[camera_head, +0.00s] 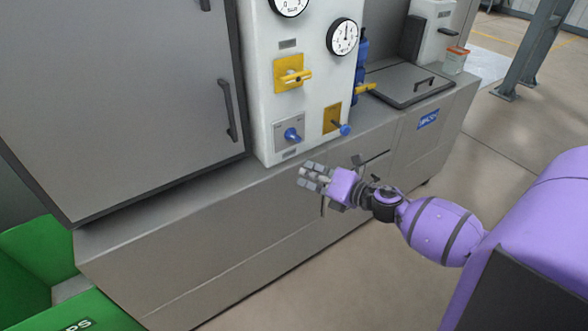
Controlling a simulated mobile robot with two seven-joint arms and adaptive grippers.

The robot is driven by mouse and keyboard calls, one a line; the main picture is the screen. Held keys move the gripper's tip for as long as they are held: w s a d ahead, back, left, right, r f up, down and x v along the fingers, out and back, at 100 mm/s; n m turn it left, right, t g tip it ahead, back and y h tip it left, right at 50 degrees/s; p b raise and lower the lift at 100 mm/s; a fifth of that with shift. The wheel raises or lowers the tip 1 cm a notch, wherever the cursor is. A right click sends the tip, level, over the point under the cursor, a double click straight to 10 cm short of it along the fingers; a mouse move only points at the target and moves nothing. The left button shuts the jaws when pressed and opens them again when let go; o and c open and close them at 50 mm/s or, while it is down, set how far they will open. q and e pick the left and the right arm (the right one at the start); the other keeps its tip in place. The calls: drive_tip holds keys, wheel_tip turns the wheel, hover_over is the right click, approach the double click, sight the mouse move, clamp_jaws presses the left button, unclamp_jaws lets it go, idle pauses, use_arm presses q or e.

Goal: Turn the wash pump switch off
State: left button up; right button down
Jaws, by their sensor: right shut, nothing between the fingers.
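A pale control panel (263,95) stands on the grey machine and carries several controls. A yellow handle (296,77) sits on a yellow plate. Below it, a blue knob (292,134) sits on a grey plate. To the right, a blue-tipped lever (344,129) sits on another yellow plate. The labels are too small to read, so I cannot tell which one is the wash pump switch. My right gripper (306,177) is shut and empty, in front of the machine just below the panel, apart from the controls. My left gripper is not in view.
Two round gauges, one of them a white dial (343,37), sit at the panel's top. A grey cabinet door (120,90) is at left. A lidded tank (405,82) and a small container (455,60) are at right. A green bin (30,265) is at lower left.

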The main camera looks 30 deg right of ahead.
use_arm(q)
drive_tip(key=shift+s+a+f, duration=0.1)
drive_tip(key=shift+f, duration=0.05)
use_arm(e)
drive_tip(key=shift+a+v, duration=0.2)
drive_tip(key=shift+v, duration=1.05)
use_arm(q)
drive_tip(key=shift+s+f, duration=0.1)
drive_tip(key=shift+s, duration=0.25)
use_arm(e)
drive_tip(key=shift+r, duration=0.15)
drive_tip(key=shift+d, duration=0.1)
